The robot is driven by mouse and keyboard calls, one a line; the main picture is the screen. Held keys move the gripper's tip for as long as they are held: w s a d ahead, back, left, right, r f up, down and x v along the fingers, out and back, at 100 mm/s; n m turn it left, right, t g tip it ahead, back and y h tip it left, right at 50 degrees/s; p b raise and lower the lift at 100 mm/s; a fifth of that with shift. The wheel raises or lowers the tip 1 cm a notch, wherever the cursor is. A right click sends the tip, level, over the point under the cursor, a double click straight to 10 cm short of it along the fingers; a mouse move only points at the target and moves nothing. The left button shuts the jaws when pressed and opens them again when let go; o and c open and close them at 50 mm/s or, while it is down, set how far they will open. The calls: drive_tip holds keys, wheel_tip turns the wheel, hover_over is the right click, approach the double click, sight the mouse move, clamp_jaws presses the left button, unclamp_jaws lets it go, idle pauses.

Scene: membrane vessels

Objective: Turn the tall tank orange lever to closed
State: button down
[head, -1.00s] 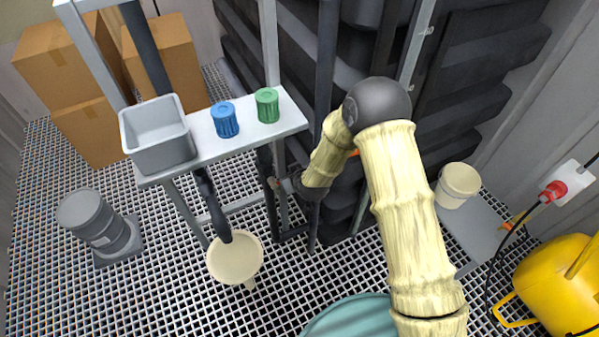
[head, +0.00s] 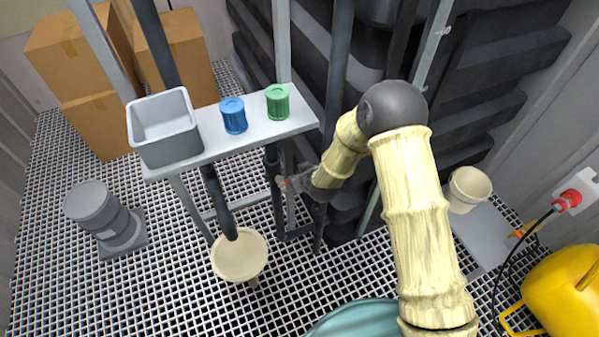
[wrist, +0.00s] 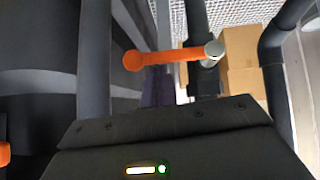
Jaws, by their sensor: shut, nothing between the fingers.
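The orange lever (wrist: 165,57) lies roughly level across the upper middle of the wrist view. Its right end meets a silver round fitting (wrist: 213,50) in front of a dark upright pipe; its left end is a rounded orange knob. My gripper (head: 302,184) is low beside the dark upright pipes in the head view, small and partly hidden by the frame. In the wrist view its dark body fills the bottom, below the lever, with a visible gap between them. The fingertips are not clearly shown. It is shut and holds nothing.
Upright posts (head: 338,100) and dark ribbed vessels (head: 480,75) crowd close around my arm. A shelf (head: 255,130) carries a grey bin (head: 163,128), a blue cap (head: 233,115) and a green cap (head: 278,102). Another orange piece (wrist: 4,153) shows at the wrist view's left edge.

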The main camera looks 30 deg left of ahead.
drive_tip(key=w+a+r+p+v, duration=0.1)
drive_tip(key=w+r+v, duration=0.1)
drive_tip(key=v, duration=1)
drive_tip(key=shift+s+d+r, duration=0.2)
drive_tip(key=shift+d+r, duration=0.05)
drive_tip(key=shift+r, duration=0.05)
